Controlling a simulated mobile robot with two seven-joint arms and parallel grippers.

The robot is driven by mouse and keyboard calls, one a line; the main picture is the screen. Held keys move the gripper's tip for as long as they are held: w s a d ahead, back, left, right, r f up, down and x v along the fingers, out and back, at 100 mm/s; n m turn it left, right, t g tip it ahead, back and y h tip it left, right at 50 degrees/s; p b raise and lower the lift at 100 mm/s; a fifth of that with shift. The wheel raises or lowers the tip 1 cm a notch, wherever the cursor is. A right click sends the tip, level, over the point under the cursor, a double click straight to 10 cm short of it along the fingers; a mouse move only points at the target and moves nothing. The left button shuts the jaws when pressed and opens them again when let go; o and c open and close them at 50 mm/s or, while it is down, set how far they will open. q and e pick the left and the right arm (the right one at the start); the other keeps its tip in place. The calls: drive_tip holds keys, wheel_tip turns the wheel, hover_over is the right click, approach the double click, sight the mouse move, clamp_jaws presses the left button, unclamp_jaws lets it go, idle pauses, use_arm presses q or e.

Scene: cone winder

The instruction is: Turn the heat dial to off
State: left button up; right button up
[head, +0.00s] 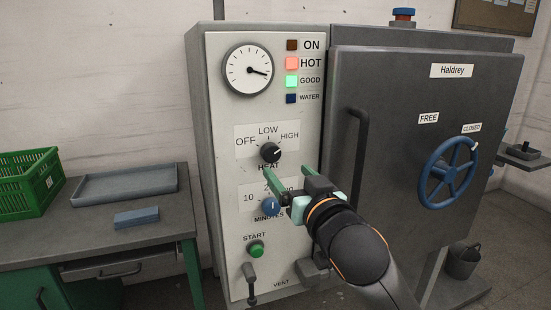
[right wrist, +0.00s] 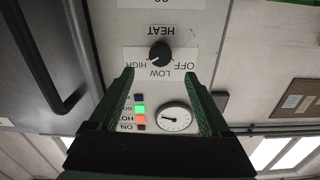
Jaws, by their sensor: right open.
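The heat dial (head: 270,152) is a black round knob on the pale panel, with OFF at left, LOW above and HIGH at right. Its white mark points to the upper right, towards HIGH. The dial also shows in the right wrist view (right wrist: 160,54), where the panel appears upside down. My right gripper (head: 275,173) is open and empty, just below the dial in the head view. In the right wrist view the dial lies beyond the gap between the two green fingers (right wrist: 160,74), apart from both. My left gripper is not in view.
A blue minutes dial (head: 269,203) and green START button (head: 256,248) sit lower on the panel. A gauge (head: 247,70) and several lamps sit above; HOT and GOOD are lit. A dark door with a vertical handle (head: 356,150) and blue handwheel (head: 447,168) is at right.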

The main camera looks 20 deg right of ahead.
sight(273, 155)
drive_tip(key=w, duration=0.8)
drive_tip(key=shift+w+a, duration=0.2)
drive_tip(key=shift+w, duration=0.1)
clamp_jaws()
idle(0.3)
